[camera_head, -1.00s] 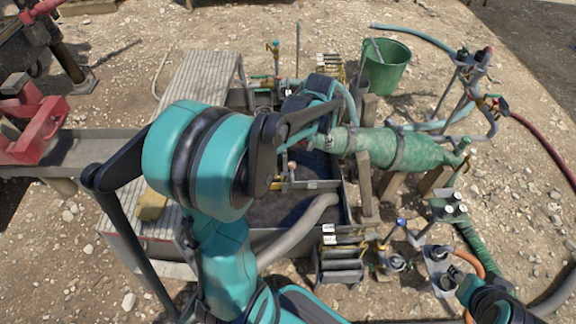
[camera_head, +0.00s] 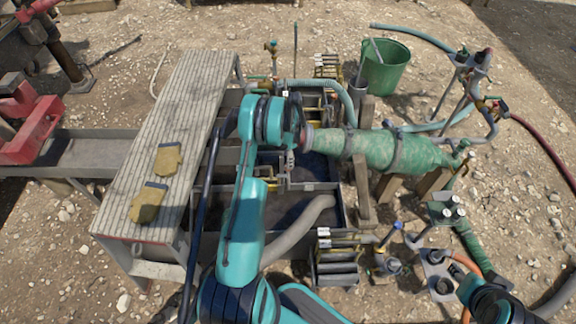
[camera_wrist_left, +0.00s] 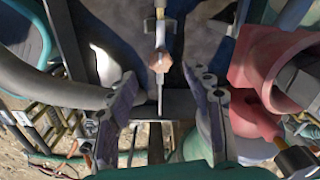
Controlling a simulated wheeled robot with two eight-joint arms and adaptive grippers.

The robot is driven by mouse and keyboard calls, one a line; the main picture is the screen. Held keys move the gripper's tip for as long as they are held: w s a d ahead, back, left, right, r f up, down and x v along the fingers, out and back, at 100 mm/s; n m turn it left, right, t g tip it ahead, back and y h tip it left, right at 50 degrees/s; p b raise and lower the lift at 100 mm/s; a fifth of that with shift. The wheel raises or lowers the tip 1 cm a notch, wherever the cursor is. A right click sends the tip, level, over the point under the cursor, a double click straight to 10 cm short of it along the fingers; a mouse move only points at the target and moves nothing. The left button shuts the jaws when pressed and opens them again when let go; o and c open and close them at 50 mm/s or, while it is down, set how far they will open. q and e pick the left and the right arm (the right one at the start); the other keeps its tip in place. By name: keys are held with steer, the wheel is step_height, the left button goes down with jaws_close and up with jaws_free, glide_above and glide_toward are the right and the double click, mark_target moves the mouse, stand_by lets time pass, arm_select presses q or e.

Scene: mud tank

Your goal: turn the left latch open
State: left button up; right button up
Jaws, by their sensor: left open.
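In the left wrist view, a small metal fitting with a copper-coloured knob (camera_wrist_left: 160,62) stands above a dark tank wall; it looks like a latch. My left gripper (camera_wrist_left: 168,92) is open, with one finger on each side of the line to the fitting. The fingers appear apart from it, and nothing is between them. In the head view, my left arm reaches over the mud tank (camera_head: 302,187), its wrist beside the green cylinder's end. The fingers are largely hidden there. Only part of my right arm shows at the lower right; its gripper is out of view.
A grey hose (camera_head: 298,232) enters the tank. Gloves (camera_head: 148,203) lie on the ribbed bench (camera_head: 185,105). A green bucket (camera_head: 386,66) stands behind.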

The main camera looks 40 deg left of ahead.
arm_select(q)
step_height(320, 180, down, 5)
steer(key=shift+b, duration=0.8)
steer(key=c, duration=1.2)
